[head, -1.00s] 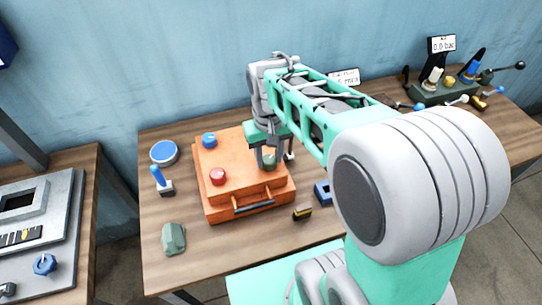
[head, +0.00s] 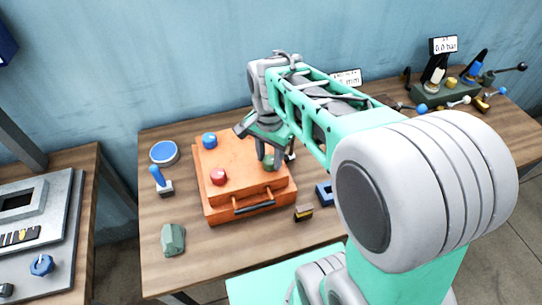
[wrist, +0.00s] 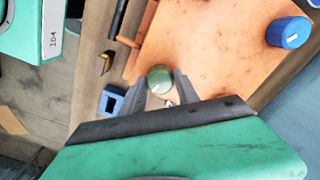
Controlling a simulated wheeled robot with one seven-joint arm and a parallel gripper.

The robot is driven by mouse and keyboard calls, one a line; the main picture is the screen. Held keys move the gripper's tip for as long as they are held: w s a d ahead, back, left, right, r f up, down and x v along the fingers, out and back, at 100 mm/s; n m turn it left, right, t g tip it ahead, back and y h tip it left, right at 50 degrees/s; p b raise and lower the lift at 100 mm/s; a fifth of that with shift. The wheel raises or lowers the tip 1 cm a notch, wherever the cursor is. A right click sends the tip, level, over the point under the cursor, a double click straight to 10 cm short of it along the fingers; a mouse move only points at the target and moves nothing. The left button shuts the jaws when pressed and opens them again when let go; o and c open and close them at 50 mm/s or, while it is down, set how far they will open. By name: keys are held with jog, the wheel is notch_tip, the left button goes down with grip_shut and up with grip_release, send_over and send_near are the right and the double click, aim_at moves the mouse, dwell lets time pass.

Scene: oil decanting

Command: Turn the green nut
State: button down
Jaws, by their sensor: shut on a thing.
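The green nut (head: 268,163) sits on the top of an orange case (head: 232,180), near its right side. My gripper (head: 269,158) points down over the case with its fingers around the nut. In the wrist view the round green nut (wrist: 160,79) lies between the two fingertips (wrist: 162,82), and my gripper is shut on it. A red nut (head: 219,177) and a blue nut (head: 209,140) stand on the same case. The blue nut also shows in the wrist view (wrist: 289,32).
A blue round dish (head: 164,153), a blue-handled joystick (head: 160,180) and a grey-green block (head: 173,239) stand left of the case. A small black-and-yellow block (head: 303,213) and a blue block (head: 324,194) lie to its right. A green valve rack (head: 445,92) stands at the back right.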

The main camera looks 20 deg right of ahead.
aim_at(270, 159)
jog(key=shift+w+r+m, duration=0.1)
jog(key=shift+w+m, duration=0.05)
jog(key=shift+m, duration=1.05)
jog(key=c, duration=1.1)
grip_release()
jog(key=shift+d, duration=0.15)
jog(key=shift+c, duration=0.2)
jog(key=shift+o, duration=1.2)
notch_tip(270, 159, up, 8)
jog(key=shift+f+b, duration=0.15)
jog(key=shift+b, duration=0.4)
